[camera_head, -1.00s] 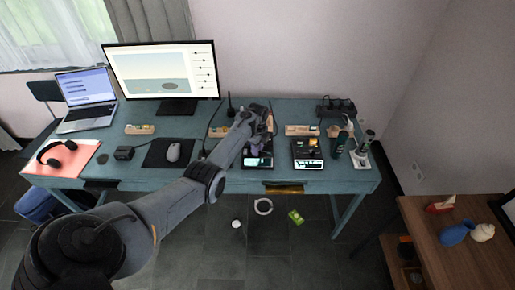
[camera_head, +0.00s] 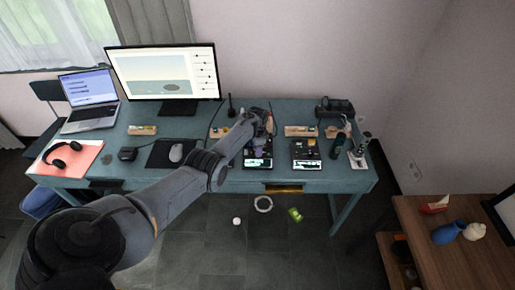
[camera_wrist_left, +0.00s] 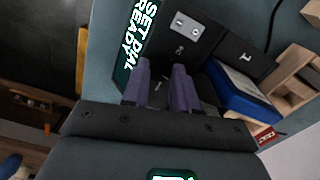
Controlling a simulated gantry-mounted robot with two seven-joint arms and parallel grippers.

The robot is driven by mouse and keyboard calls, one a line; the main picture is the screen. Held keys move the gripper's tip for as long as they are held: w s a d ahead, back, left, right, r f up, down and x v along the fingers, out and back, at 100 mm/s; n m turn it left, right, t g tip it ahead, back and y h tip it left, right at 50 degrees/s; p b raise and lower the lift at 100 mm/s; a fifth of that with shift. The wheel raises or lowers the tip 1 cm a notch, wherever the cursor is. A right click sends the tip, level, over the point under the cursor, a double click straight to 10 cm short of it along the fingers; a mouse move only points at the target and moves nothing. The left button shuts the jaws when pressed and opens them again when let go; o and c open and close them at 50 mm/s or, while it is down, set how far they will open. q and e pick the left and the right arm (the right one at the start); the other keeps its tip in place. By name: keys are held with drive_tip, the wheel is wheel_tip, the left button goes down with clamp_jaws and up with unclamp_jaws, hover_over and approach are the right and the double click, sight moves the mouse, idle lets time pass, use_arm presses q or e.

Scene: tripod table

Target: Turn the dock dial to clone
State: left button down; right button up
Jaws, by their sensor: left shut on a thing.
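The dock (camera_head: 258,155) is a dark box with a lit screen at the middle of the blue desk. Its screen (camera_wrist_left: 138,38) reads "SET DIAL READY" in the left wrist view. My left gripper (camera_head: 266,120) is over the back part of the dock. In the left wrist view its two purple fingers (camera_wrist_left: 162,74) are close together at the dock's top, shut on what seems to be the dial. The dial is mostly hidden by the fingers, so its setting cannot be read. A blue block (camera_wrist_left: 240,93) sits in the dock beside the fingers. My right gripper is not in view.
A second dark device (camera_head: 306,154) stands right of the dock. A monitor (camera_head: 163,72), laptop (camera_head: 90,100) and mouse (camera_head: 176,152) are to the left.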

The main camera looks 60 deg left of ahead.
use_arm(q)
drive_tip(key=shift+n, duration=1.6)
drive_tip(key=c, duration=1.1)
unclamp_jaws()
drive_tip(key=shift+c, duration=0.2)
drive_tip(key=shift+r, duration=0.1)
wheel_tip(320, 180, up, 11)
drive_tip(key=p, duration=0.5)
drive_tip(key=shift+f, duration=0.2)
